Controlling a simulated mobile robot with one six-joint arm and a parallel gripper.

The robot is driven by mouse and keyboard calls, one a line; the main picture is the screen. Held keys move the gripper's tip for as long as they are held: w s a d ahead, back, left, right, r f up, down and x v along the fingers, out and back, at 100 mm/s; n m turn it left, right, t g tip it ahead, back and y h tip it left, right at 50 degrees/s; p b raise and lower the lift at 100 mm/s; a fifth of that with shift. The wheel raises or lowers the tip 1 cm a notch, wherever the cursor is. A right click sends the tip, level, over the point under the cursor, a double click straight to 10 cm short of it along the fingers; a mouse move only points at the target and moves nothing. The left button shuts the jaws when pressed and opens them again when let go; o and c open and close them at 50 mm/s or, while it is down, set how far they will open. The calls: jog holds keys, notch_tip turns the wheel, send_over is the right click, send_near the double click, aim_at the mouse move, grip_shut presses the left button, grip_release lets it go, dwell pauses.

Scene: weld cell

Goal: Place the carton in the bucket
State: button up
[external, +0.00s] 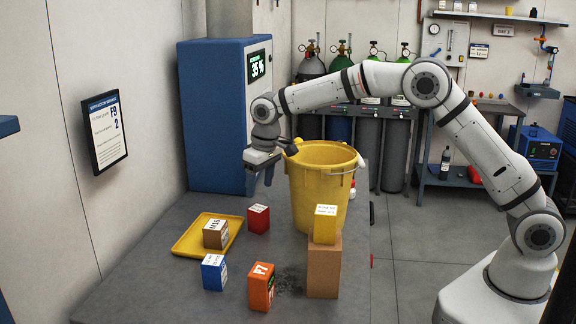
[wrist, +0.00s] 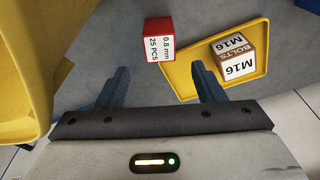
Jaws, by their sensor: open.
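Small cartons stand about, and I cannot tell which one the task means. A brown carton marked M16 BOLTS (external: 215,234) sits on the yellow tray (external: 190,247); it also shows in the wrist view (wrist: 232,56). A red carton (external: 258,219) stands on the table right of the tray; in the wrist view (wrist: 158,40) it lies ahead, between the lines of my fingers. The yellow bucket (external: 318,190) stands to the right, its inside mostly hidden. My gripper (external: 260,176) is open and empty above the table, left of the bucket rim, pointing down; its fingers show in the wrist view (wrist: 162,86).
A blue carton (external: 214,272) and an orange carton (external: 261,288) stand near the front. A yellow carton (external: 325,224) rests on a tall brown block (external: 323,268) before the bucket. A blue cabinet (external: 215,120) rises behind. The table's left front is clear.

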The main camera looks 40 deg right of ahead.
jog(key=shift+o, duration=0.5)
jog(key=shift+r, duration=1.15)
jog(key=g, duration=0.2)
send_over(258, 208)
jog(key=shift+h, duration=0.4)
notch_tip(258, 208, down, 6)
jog(key=shift+a+r, duration=0.15)
jog(key=shift+r, duration=0.1)
jog(key=shift+s+f, duration=0.15)
jog(key=shift+f, duration=0.6)
notch_tip(258, 208, down, 6)
jog(key=shift+f+p, duration=0.1)
jog(key=shift+p, duration=1)
